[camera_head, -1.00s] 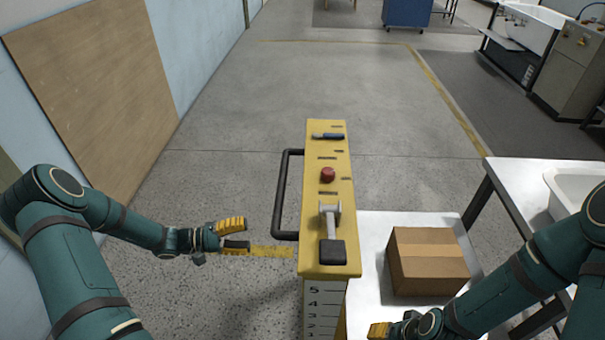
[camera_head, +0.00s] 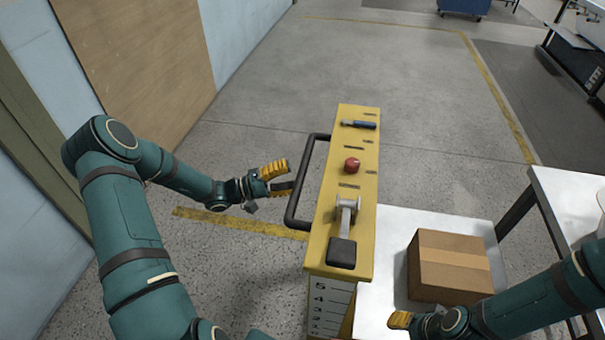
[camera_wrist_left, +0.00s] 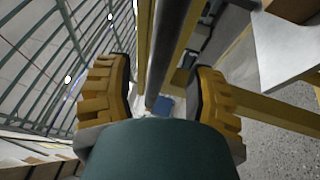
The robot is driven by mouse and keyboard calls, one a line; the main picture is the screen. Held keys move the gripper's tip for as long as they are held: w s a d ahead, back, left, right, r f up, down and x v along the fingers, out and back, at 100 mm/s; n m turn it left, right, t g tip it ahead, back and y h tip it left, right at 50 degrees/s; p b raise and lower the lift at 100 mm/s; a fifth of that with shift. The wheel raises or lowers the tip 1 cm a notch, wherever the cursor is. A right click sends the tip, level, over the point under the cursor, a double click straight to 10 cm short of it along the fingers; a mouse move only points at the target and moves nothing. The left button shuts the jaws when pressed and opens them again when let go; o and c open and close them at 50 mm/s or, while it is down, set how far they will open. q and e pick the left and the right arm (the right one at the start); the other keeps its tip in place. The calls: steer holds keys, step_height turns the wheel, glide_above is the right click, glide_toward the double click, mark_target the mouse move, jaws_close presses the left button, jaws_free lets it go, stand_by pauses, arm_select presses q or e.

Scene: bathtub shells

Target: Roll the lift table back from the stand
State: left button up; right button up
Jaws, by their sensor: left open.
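The lift table has a yellow control column (camera_head: 340,215) with a red button, a grey lever and a black push handle (camera_head: 305,180) on its left side. Its pale platform (camera_head: 385,318) carries a cardboard box (camera_head: 450,265). My left gripper (camera_head: 279,178) is open and empty, just left of the handle. In the left wrist view the dark handle bar (camera_wrist_left: 168,65) runs through the gap between the yellow fingers; contact cannot be made out. My right gripper (camera_head: 402,322) is low by the platform's front, its jaws partly hidden.
A white-topped stand with dark legs (camera_head: 560,195) is close at the right of the platform. A wood panel (camera_head: 140,80) leans on the left wall. The grey floor (camera_head: 380,60) beyond the column is clear. A blue cabinet (camera_head: 465,5) stands far off.

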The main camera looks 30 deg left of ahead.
mark_target(302, 173)
arm_select(q)
steer(key=shift+x, duration=2.05)
steer(key=shift+o, duration=0.3)
jaws_close()
